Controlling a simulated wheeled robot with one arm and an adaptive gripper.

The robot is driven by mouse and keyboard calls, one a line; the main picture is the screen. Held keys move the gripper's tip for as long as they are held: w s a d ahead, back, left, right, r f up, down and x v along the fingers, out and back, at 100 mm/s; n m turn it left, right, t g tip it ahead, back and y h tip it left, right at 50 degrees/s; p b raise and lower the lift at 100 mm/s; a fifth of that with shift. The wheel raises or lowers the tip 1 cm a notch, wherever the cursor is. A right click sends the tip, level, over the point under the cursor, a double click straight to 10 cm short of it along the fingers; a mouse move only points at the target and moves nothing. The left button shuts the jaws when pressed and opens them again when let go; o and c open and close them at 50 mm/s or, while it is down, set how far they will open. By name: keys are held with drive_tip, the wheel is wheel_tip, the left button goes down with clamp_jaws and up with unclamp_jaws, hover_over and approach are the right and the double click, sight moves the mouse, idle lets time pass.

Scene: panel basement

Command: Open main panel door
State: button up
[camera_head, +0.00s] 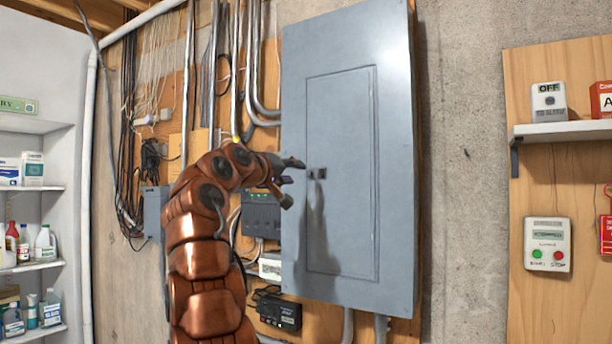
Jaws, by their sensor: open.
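The main panel (397,200) is a tall grey metal box on a wooden backing in the middle of the body camera view. Its door (341,235) is a narrower inset rectangle and lies flush, closed. A small dark latch (317,174) sits at the door's left edge. My gripper (298,178) is open, just left of the latch, with its fingers pointing right toward it. I see nothing between the fingers. Whether a fingertip touches the panel face cannot be told. A shadow of the gripper falls on the door below the latch.
Conduits (262,70) and hanging cables (127,130) run left of the panel. A smaller grey box (262,215) is behind my arm. Shelves with bottles (45,245) stand far left. A start/stop box (547,245) and a small shelf (565,131) are at right. Bare wall lies between.

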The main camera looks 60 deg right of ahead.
sight(308, 174)
drive_tip(key=d+p, duration=0.1)
drive_tip(key=d, duration=0.2)
drive_tip(key=d+p, duration=0.2)
drive_tip(key=d, duration=0.1)
drive_tip(key=shift+w+d+r+p, duration=0.15)
drive_tip(key=shift+w+d+p, duration=0.05)
drive_tip(key=shift+p, duration=0.1)
drive_tip(key=shift+d, duration=0.5)
drive_tip(key=shift+c, duration=0.2)
clamp_jaws()
